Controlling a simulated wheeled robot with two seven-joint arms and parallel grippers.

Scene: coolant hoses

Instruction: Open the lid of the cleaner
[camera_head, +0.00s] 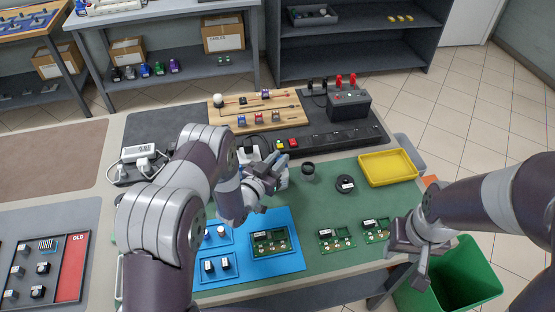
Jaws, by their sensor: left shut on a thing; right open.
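The cleaner (284,174), a white box-like unit, stands on the green mat and is mostly hidden behind my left gripper. My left gripper (268,182) is at the cleaner and shut on what looks like its lid. The fingers and my arm cover the contact, so how far the lid is open cannot be told. My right gripper (410,254) is open and empty near the table's front right edge, well apart from the cleaner.
A yellow tray (388,167) lies farther right. Green circuit boards (337,239) lie in front, one on a blue mat (289,262). A green bin (462,276) stands off the right edge.

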